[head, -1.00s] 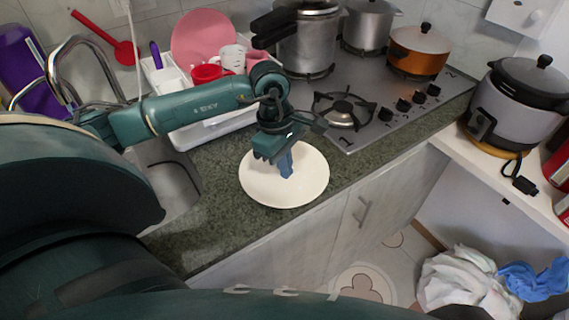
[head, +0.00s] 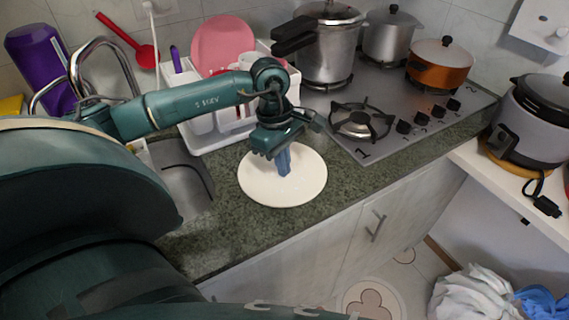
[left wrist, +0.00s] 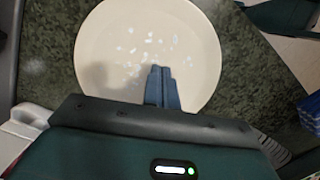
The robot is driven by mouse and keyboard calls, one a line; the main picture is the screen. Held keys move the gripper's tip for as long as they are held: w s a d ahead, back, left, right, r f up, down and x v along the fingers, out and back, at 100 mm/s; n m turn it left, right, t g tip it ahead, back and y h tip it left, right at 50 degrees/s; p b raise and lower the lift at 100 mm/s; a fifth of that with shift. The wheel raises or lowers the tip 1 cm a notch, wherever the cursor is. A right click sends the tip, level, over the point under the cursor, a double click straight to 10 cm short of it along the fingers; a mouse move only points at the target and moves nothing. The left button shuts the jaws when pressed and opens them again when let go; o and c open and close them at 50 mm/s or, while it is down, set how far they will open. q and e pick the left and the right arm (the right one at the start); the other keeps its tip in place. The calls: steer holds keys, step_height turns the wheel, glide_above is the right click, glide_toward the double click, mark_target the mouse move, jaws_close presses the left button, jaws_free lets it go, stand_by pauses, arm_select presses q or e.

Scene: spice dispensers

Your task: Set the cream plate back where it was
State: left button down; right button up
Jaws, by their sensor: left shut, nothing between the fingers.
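The cream plate (head: 305,178) lies flat on the green stone counter (head: 228,222), between the sink and the stove, near the counter's front edge. It also shows in the left wrist view (left wrist: 195,45), with small pale specks of reflection on it. My left gripper (head: 284,170) is shut and empty, pointing down over the plate. In the left wrist view its closed fingers (left wrist: 161,80) are over the near part of the plate. I cannot tell whether the fingertips touch the plate. My right gripper is not in view.
A white dish rack (head: 210,134) with a pink plate (head: 224,44) stands behind my left arm. The stove (head: 395,115) with pots is to the right of the plate. The sink (head: 188,185) is to the left. A rice cooker (head: 535,125) stands far right.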

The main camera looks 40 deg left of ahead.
mark_target(250, 155)
arm_select(q)
steer(key=a+b, duration=0.1)
steer(key=a, duration=0.2)
steer(key=shift+a+f+b, duration=0.1)
steer(key=shift+f+b, duration=0.05)
steer(key=shift+b, duration=0.25)
steer(key=a+b, duration=0.2)
steer(key=a, duration=0.5)
steer(key=shift+w+a, duration=0.15)
steer(key=shift+a, duration=0.2)
steer(key=shift+a+r, duration=0.25)
steer(key=shift+a, duration=0.25)
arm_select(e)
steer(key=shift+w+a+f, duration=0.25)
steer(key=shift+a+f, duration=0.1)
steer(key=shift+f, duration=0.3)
arm_select(q)
steer(key=shift+r, duration=0.1)
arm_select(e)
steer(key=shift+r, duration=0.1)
